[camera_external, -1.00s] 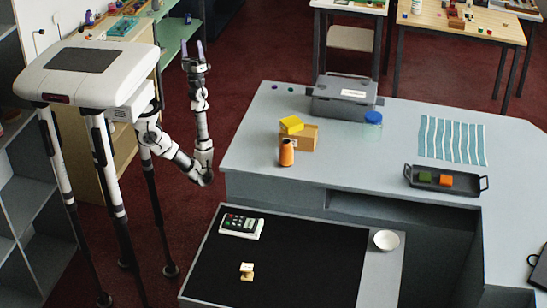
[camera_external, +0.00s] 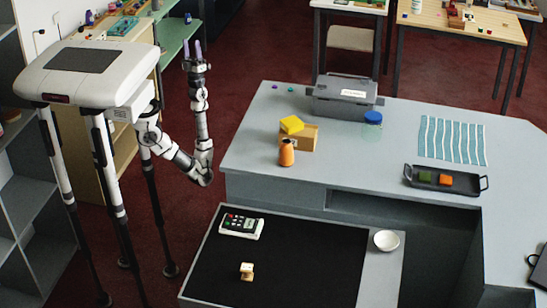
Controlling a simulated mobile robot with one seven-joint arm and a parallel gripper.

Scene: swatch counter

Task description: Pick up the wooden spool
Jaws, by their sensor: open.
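The wooden spool (camera_external: 247,271) is small and pale. It stands on the black surface (camera_external: 310,262) of the low counter, near the front. My gripper (camera_external: 193,50) is raised at the upper left with its fingers pointing up. It is open and empty, far from the spool and left of the grey counter. Nothing hides the spool.
A calculator-like device (camera_external: 242,226) lies behind the spool, and a white bowl (camera_external: 386,240) sits to the right. The higher grey counter (camera_external: 350,170) holds an orange bottle (camera_external: 287,152), a cardboard box (camera_external: 307,138), a grey toolbox (camera_external: 342,98) and a black tray (camera_external: 420,184).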

